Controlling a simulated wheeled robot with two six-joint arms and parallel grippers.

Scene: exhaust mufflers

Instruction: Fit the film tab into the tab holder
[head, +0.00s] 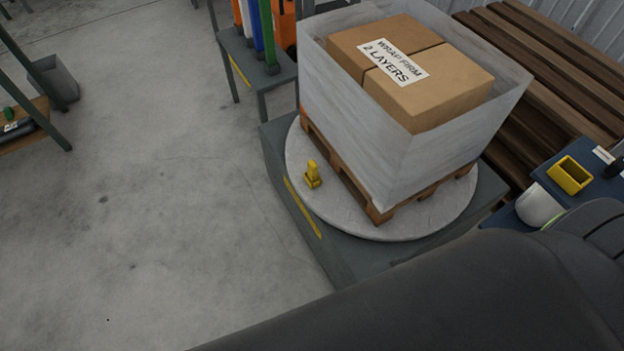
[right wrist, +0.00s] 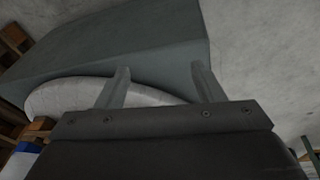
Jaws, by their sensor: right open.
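A small yellow upright piece (head: 313,175) stands on the pale round turntable (head: 330,212), in front of the pallet's left corner. It may be the tab holder; I cannot tell for sure. I cannot make out a separate film tab in either view. My right gripper (right wrist: 160,84) is open in the right wrist view, with its two fingers wide apart and nothing between them. The turntable's rim and its grey base (right wrist: 130,55) show beyond the fingers. The right gripper's fingers do not show in the head view. My left gripper is in neither view.
Cartons (head: 435,85) inside pale film (head: 355,125) stand on a wooden pallet (head: 372,205) on the turntable. A yellow open box (head: 569,176) lies on a blue surface at right. Stacked wooden slats (head: 560,60) are behind.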

